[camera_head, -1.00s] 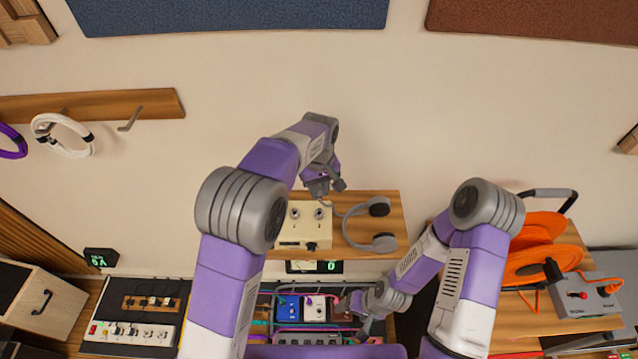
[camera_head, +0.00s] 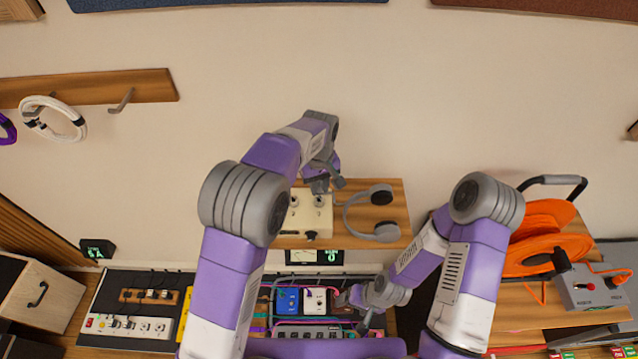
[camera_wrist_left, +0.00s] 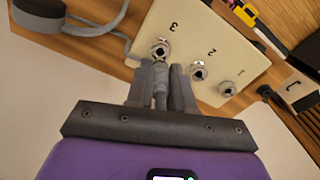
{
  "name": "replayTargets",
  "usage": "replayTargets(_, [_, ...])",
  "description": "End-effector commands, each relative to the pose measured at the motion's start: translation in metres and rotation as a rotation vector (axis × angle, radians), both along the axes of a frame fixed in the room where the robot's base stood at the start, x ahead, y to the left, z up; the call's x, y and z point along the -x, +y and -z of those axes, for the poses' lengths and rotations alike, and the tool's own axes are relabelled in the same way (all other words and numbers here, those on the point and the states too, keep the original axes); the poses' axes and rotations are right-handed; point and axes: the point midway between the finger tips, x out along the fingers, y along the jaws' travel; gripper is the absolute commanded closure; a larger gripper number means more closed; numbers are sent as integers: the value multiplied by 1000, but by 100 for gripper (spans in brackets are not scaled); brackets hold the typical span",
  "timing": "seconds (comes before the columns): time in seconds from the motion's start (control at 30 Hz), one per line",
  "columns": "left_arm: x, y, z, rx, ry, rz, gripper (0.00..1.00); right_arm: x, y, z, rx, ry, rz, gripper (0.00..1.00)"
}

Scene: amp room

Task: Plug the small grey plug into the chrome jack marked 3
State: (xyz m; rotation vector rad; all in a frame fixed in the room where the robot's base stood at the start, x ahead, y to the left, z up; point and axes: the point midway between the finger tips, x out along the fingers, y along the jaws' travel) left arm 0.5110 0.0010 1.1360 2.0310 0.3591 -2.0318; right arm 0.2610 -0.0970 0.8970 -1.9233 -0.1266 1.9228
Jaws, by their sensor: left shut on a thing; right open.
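A cream box (camera_head: 318,225) on the wooden shelf has chrome jacks marked with numbers. The chrome jack marked 3 (camera_wrist_left: 160,47) shows in the left wrist view, beside the jack marked 2 (camera_wrist_left: 198,71). My left gripper (camera_head: 322,187) is over the box in the head view. In the left wrist view it is shut on the small grey plug (camera_wrist_left: 160,86). The plug's front end lines up with jack 3 and is right at it; I cannot tell whether it is inside. My right gripper (camera_head: 352,311) is low, over the pedalboard, and open.
Grey headphones (camera_head: 381,231) lie on the wooden shelf (camera_head: 402,210), right of the box. A pedalboard with a blue pedal (camera_head: 288,301) and a white pedal (camera_head: 315,301) is below. An orange cable reel (camera_head: 545,240) stands at the right.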

Motion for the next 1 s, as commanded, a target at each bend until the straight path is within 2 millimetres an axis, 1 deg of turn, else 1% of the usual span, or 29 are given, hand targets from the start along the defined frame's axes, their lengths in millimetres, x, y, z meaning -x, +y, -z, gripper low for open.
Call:
replayTargets(0.03, [0, 0, 4, 0, 0, 0, 100, 0, 0, 4, 0, 0, 0, 25])
replayTargets(0.37, [0, 0, 21, 0, 0, 0, 100, 0, 0, 19, 0, 0, 0, 25])
replayTargets(0.6, [0, 0, 30, 0, 0, -1, 100, 0, 0, 23, 0, 0, 0, 25])
replayTargets(1.0, [0, 0, 33, 0, -1, -1, 100, 0, 0, 23, 0, 0, 0, 25])
